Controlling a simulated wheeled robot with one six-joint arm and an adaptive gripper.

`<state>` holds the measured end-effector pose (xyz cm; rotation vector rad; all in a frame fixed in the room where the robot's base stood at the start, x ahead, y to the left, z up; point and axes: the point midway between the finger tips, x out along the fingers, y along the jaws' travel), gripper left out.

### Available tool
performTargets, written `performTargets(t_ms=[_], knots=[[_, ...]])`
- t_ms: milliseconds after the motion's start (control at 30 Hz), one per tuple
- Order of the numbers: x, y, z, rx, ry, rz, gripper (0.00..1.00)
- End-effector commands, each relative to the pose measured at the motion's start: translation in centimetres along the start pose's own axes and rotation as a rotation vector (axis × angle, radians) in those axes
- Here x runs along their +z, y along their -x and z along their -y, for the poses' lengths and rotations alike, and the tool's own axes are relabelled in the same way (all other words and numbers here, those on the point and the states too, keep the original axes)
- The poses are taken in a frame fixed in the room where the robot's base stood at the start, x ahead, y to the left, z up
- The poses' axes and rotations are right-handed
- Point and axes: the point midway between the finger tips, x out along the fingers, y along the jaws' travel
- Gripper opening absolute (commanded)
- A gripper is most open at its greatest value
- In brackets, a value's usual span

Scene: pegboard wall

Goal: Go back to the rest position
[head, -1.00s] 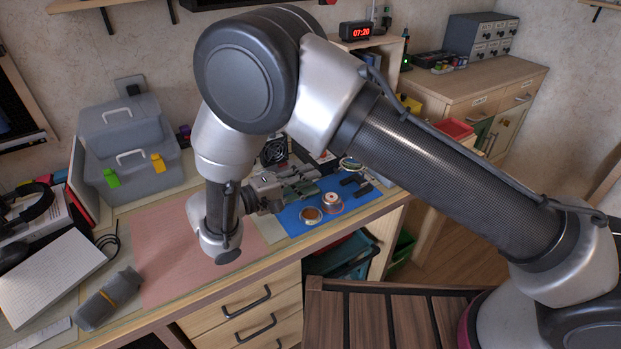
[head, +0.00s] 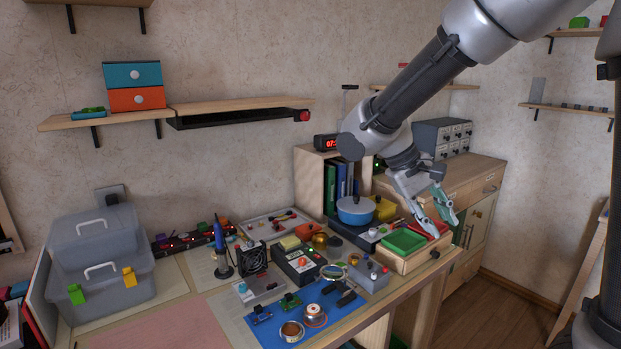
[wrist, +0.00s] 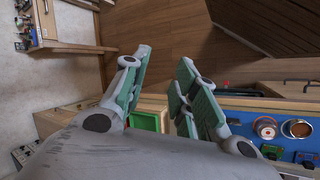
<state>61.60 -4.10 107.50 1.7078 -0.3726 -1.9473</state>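My gripper (head: 440,215) is raised in front of the right end of the workbench in the head view, pointing down and to the right. Its two green-padded fingers are spread apart. In the wrist view the gripper (wrist: 160,85) also shows open, with nothing between the fingers but the green tray behind and the wooden floor.
The workbench holds a blue mat (head: 325,315) with small parts, a green tray (head: 403,241) in a wooden box, a blue pot-like item (head: 355,210) and a grey toolbox (head: 95,265). Shelves (head: 240,104) hang on the wall. Floor (head: 500,305) is open at right.

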Motion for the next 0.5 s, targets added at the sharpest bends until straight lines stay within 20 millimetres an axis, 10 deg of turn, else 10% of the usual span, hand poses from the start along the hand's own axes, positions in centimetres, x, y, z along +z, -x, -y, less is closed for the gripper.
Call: performTargets(t_ms=[200,500], knots=[[8.3,-1.7,-6.3,-0.316,-0.115,-0.123,0.29],[16.1,-3.0,-8.3,-0.517,-0.254,-0.408,0.29]])
